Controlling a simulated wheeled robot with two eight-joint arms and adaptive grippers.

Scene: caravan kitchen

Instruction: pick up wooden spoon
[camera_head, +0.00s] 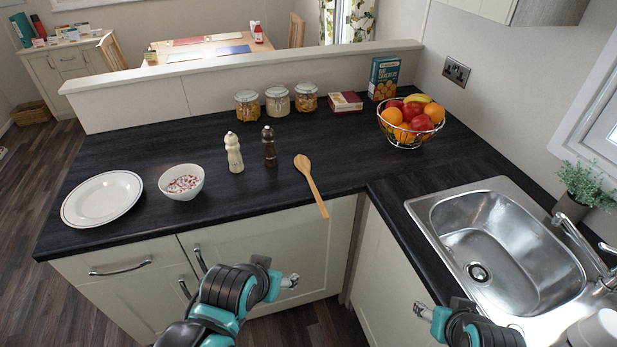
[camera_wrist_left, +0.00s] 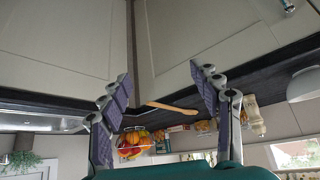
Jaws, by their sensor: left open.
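The wooden spoon (camera_head: 310,184) lies on the dark counter, its bowl end toward the back and its handle end over the front edge. It also shows in the left wrist view (camera_wrist_left: 172,107), between the two fingers in the picture but beyond them. My left gripper (camera_head: 289,281) is in front of the cabinet doors, below and short of the counter edge, apart from the spoon. In the left wrist view my left gripper (camera_wrist_left: 158,88) is open and empty. My right gripper (camera_head: 424,312) is by the sink-side cabinet; its fingers are too small to read.
A white pepper mill (camera_head: 234,152) and a dark mill (camera_head: 269,146) stand left of the spoon. A white bowl (camera_head: 182,182) and a plate (camera_head: 102,198) are farther left. A fruit basket (camera_head: 411,122) stands back right, the sink (camera_head: 510,250) at right. The counter around the spoon is clear.

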